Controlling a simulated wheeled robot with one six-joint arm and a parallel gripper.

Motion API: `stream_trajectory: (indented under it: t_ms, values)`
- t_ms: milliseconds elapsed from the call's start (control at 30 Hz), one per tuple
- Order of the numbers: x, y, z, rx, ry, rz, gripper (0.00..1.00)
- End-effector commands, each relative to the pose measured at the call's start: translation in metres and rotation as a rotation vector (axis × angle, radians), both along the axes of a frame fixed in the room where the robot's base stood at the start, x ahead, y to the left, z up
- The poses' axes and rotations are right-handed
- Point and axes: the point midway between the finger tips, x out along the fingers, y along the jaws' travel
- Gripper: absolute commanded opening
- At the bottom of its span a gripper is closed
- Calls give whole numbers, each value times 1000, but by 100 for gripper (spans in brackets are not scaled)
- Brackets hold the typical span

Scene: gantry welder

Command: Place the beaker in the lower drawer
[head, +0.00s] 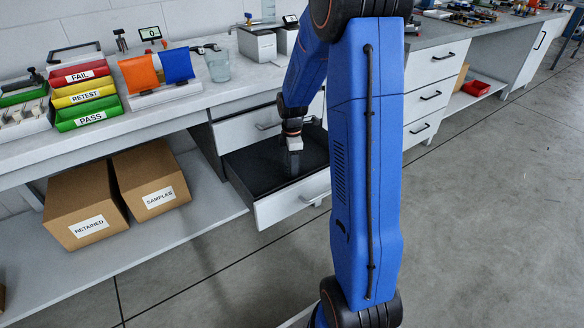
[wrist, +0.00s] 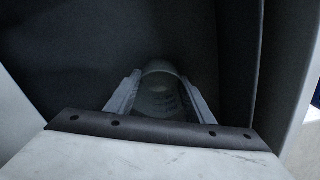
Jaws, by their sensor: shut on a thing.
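The lower drawer (head: 285,206) is pulled open, with a dark interior that also shows in the wrist view (wrist: 90,50). My gripper (head: 293,170) reaches down inside the drawer. In the wrist view my gripper (wrist: 160,98) has its two fingers closed on the sides of a clear beaker (wrist: 160,92) with faint markings. The beaker is within the drawer space; whether its base touches the floor I cannot tell. In the head view the held beaker is hard to make out. Another clear glass beaker (head: 217,67) stands on the bench top.
The upper drawer (head: 240,128) is shut just above the open one. Left of the drawer, cardboard boxes (head: 85,205) sit on the low shelf. The bench top (head: 190,97) holds coloured trays (head: 82,95) and grey boxes (head: 258,45). The floor in front is clear.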

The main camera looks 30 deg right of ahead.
Motion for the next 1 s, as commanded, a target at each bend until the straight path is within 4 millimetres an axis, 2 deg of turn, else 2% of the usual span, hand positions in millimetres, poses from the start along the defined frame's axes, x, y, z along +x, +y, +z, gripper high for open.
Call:
stream_trajectory:
  t_ms: [100,433,467,533,833,1000]
  values:
    - [0,0,-9,0,1,0,27]
    - [0,0,-12,0,0,0,27]
    - [0,0,-12,0,0,0,50]
    - [0,0,-11,0,0,0,67]
    - [0,0,-11,0,0,0,67]
    - [1,0,1,-1,-3,0,67]
